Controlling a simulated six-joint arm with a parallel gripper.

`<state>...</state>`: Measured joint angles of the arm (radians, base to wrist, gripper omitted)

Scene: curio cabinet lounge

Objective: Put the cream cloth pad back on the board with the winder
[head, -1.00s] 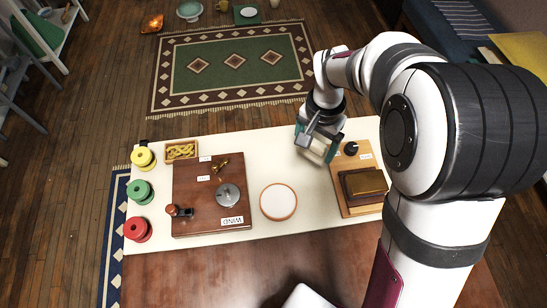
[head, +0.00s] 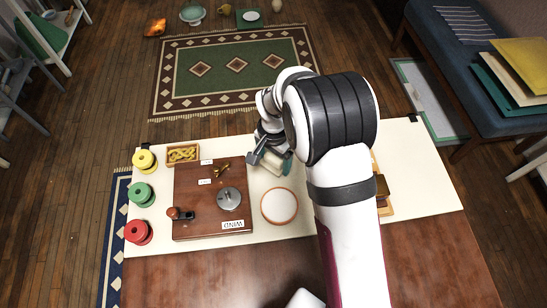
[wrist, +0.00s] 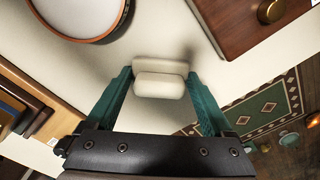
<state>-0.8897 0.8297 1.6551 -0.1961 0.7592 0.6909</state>
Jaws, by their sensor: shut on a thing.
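My gripper (head: 270,158) is shut on the cream cloth pad (wrist: 160,84), which shows between its teal fingers in the wrist view. In the head view my gripper hangs over the cream runner, to the right of the dark wooden board with the winder (head: 208,229). That board carries a silver disc (head: 230,198), a dark crank with a wooden knob (head: 179,213), a brass piece (head: 221,170) and white labels, one reading WIND. Two small labels lie near its far edge. A corner of the board shows at the upper right of the wrist view (wrist: 232,28).
A round white dish with a brown rim (head: 279,206) lies right of the board. Yellow (head: 143,160), green (head: 140,194) and red (head: 137,232) spools and a tray of yellow cord (head: 183,154) stand left. My arm hides most of the light wooden board (head: 386,211) at right.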

